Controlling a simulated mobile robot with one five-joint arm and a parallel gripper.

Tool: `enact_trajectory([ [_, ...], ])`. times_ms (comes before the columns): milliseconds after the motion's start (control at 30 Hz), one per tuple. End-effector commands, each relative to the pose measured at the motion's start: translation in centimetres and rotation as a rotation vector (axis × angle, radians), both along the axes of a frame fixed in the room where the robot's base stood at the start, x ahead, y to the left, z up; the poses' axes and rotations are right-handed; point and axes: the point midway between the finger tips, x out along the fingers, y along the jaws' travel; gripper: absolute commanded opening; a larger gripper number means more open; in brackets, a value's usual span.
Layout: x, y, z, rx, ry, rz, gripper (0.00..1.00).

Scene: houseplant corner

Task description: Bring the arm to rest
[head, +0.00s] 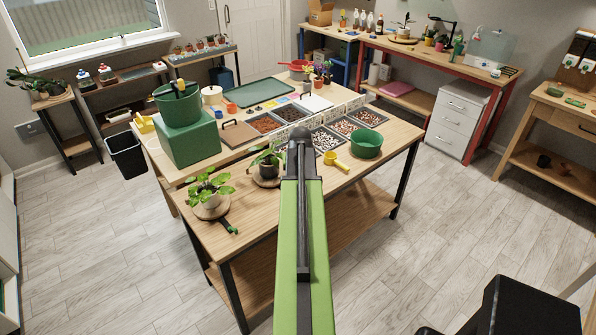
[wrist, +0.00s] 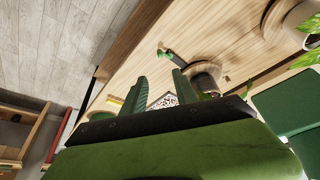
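My green arm stretches forward from the bottom of the head view, its dark end joint over the near edge of the wooden table (head: 250,205). My gripper (wrist: 160,75) shows in the wrist view with its two green fingers apart and nothing between them. In the head view the gripper is hidden behind the arm. A potted plant (head: 208,190) stands on a round wooden board left of the arm, and another plant (head: 268,160) stands closer beside it. A yellow scoop (head: 335,160) and a green bowl (head: 366,143) are to the right.
Trays of pebbles and soil (head: 265,123) fill the table's middle. A large green box (head: 190,143) with a green pot (head: 180,103) on top stands at its left. A black bin (head: 127,155) is on the floor. The grey plank floor (head: 420,230) right of the table is clear.

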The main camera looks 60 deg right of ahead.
Motion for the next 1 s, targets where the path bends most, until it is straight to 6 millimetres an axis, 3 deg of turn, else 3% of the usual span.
enact_trajectory([
  [67,-0.2,0.3,1.1,0.000,0.000,0.000,0.35],
  [567,-0.2,0.4,0.9,0.000,0.000,0.001,0.35],
  [667,1.5,1.5,0.9,0.000,-0.001,0.030,0.35],
  [767,6.2,5.0,0.9,0.001,-0.001,0.112,0.35],
  [900,14.6,13.9,0.9,0.000,0.000,0.286,0.35],
  [1000,19.1,21.6,0.8,0.006,0.007,0.414,0.35],
])
